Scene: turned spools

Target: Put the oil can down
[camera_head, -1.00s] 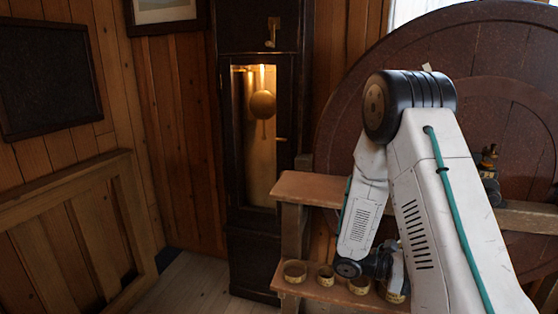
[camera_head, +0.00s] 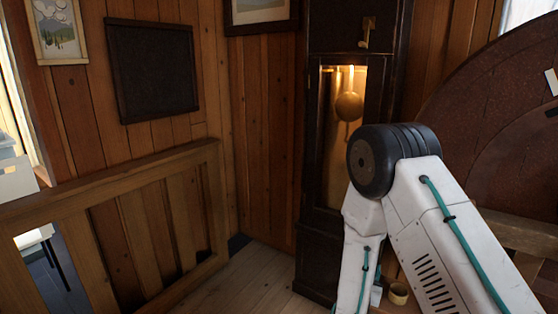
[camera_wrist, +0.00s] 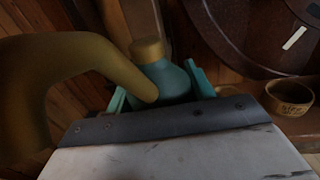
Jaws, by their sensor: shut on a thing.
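The oil can (camera_wrist: 165,81) shows in the wrist view, with a teal body, a brass-coloured collar on top and a thick curved brass-coloured tube at the left. My gripper (camera_wrist: 160,90) has its teal fingers on both sides of the can's body and is shut on it. The can's lower part is hidden behind the gripper's dark front edge. In the head view the gripper and can are out of sight, below the picture's bottom edge.
A yellowish ring (camera_wrist: 290,97) sits on a wooden shelf right of the can; a similar ring (camera_head: 398,293) shows beside my arm. A tall clock (camera_head: 345,150) stands ahead. A wooden panelled barrier (camera_head: 120,225) is at left. Bare floor (camera_head: 245,280) lies between them.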

